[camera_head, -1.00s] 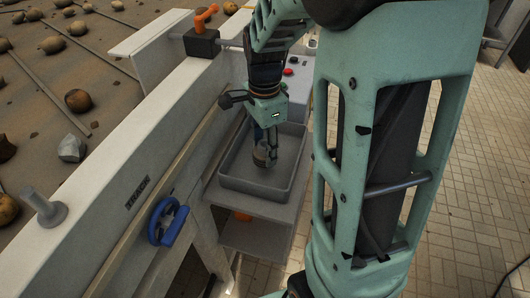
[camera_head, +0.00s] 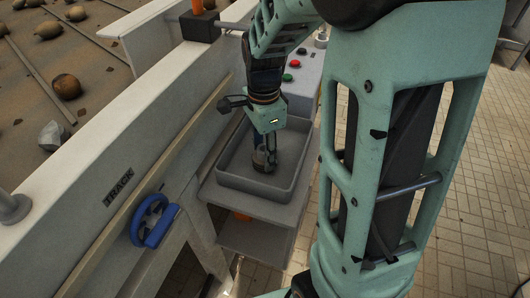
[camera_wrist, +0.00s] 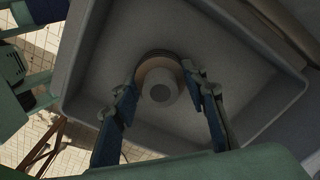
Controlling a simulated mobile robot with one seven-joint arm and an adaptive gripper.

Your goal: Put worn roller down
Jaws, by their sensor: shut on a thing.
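The worn roller (camera_wrist: 159,84) is a round piece with a pale grey middle and a brownish rim, seen end-on in the wrist view. My gripper (camera_wrist: 160,92) is shut on it, with one finger at each side. In the head view my gripper (camera_head: 265,160) points down inside a grey tray (camera_head: 232,184), and the roller shows only as a small part at the fingertips. The tray's walls surround the roller in the wrist view. I cannot tell whether the roller touches the tray floor.
The tray stands on a grey shelf beside the machine frame. A control box with red and green buttons (camera_head: 294,63) is behind it. A blue handwheel (camera_head: 153,222) sticks out at the left. The conveyor with potatoes (camera_head: 66,87) lies beyond the frame. The tray floor around the roller is clear.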

